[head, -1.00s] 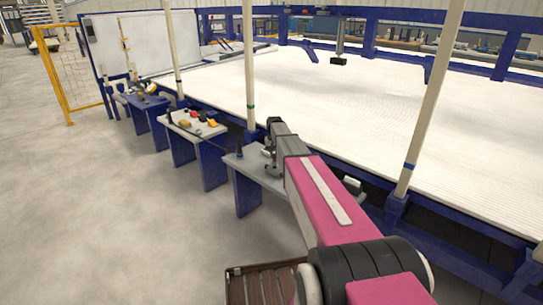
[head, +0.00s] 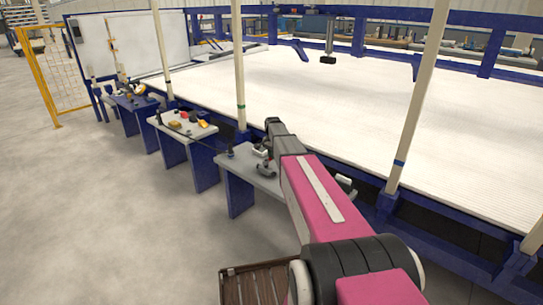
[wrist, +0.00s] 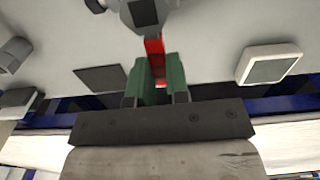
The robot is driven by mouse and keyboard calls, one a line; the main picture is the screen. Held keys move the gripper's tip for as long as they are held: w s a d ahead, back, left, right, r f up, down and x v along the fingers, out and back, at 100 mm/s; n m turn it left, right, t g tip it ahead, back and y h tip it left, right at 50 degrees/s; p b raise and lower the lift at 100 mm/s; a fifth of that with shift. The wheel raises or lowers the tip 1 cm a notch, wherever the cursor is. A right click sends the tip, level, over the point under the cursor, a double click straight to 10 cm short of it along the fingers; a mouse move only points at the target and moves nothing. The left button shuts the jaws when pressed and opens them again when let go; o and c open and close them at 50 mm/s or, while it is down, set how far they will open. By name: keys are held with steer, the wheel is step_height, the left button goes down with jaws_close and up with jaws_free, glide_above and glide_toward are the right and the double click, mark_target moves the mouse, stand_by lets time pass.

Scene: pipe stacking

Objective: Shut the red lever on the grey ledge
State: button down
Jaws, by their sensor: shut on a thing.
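In the wrist view the red lever (wrist: 154,46) runs down from a grey fitting (wrist: 145,12) to between the green fingers of my gripper (wrist: 159,78). The fingers are shut on the lever, and its lower end is partly hidden between them. In the head view the grey ledge (head: 238,160) is the top of the nearest blue-legged stand. My arm reaches over it. The red lever is hidden there behind my arm.
In the wrist view a white-framed square piece (wrist: 269,66) is on the right and a dark flat square (wrist: 101,79) on the left. In the head view, another stand (head: 180,130) with small coloured parts is farther left. Cream posts (head: 240,70) rise along the large white bed (head: 290,95).

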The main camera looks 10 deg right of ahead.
steer(key=shift+s, duration=0.1)
stand_by(0.5)
steer(key=c, duration=1.1)
jaws_free()
steer(key=shift+r, duration=0.1)
step_height(320, 180, up, 11)
steer(key=shift+f, duration=0.2)
steer(key=s+a+f+n, duration=0.2)
steer(key=s+f+n, duration=0.1)
steer(key=s, duration=0.9)
steer(key=s+a+f+n, duration=0.3)
steer(key=s+f, duration=0.3)
steer(key=s, duration=0.6)
steer(key=s+a+f+n, duration=0.2)
steer(key=s+f+n, duration=0.2)
steer(key=s, duration=0.8)
steer(key=shift+a+f+n, duration=0.2)
steer(key=shift+a+n, duration=0.1)
